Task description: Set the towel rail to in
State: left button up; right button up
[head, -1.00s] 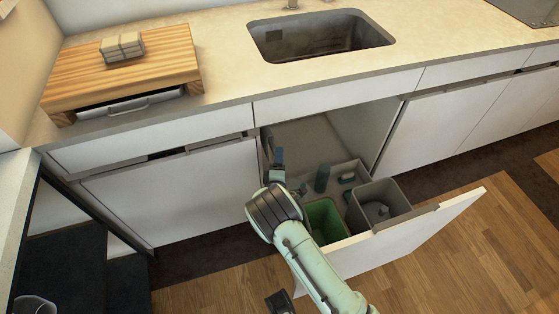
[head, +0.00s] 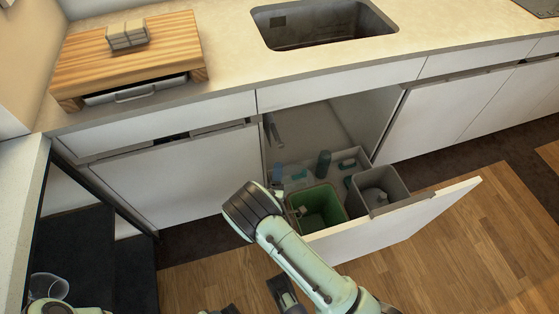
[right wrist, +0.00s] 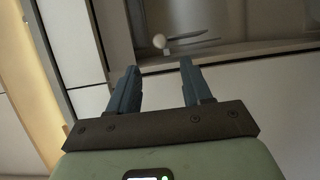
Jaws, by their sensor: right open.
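The towel rail (head: 273,131) looks like a slim grey bar along the left inner side of the open cabinet below the sink. In the right wrist view a thin bar with a pale round end (right wrist: 160,41) lies beyond the fingertips; it may be this rail. My right gripper (right wrist: 158,72) is open and empty, its two blue fingers apart from the bar. In the head view its wrist is in front of the cabinet, left of the green bin, and the fingers are mostly hidden. Dark parts at the bottom edge may be my left gripper; its jaws are unclear.
The pull-out front (head: 415,220) stands open to the right, with a green bin (head: 322,208), a grey bin (head: 379,190) and bottles behind it. The counter (head: 225,60) holds a wooden board (head: 80,75) and the sink (head: 320,25). Dark steps (head: 80,250) are at left.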

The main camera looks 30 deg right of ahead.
pick_arm(q)
jog(key=shift+s, duration=0.15)
pick_arm(e)
jog(key=shift+s+a, duration=0.35)
jog(key=shift+s, duration=0.2)
jog(key=m+t+y+p, duration=0.2)
jog(key=m+y, duration=0.2)
jog(key=m, duration=0.4)
send_near(282, 146)
jog(key=w, duration=0.2)
pick_arm(q)
jog(key=shift+s+d+r+g+b, duration=0.3)
jog(key=shift+s+d+r+b, duration=0.1)
jog(key=shift+s+r, duration=0.35)
pick_arm(e)
jog(key=w+d+m+y, duration=0.1)
jog(key=w, duration=0.1)
jog(key=w+d+m, duration=0.1)
jog(key=w+m, duration=0.1)
jog(key=w, duration=0.1)
jog(key=w+d+m+t+y, duration=0.1)
jog(key=w+m, duration=0.1)
jog(key=w, duration=0.1)
jog(key=shift+d+f+y, duration=0.15)
jog(key=shift+d+y, duration=0.15)
jog(key=shift+d, duration=0.05)
jog(key=shift+m, duration=0.3)
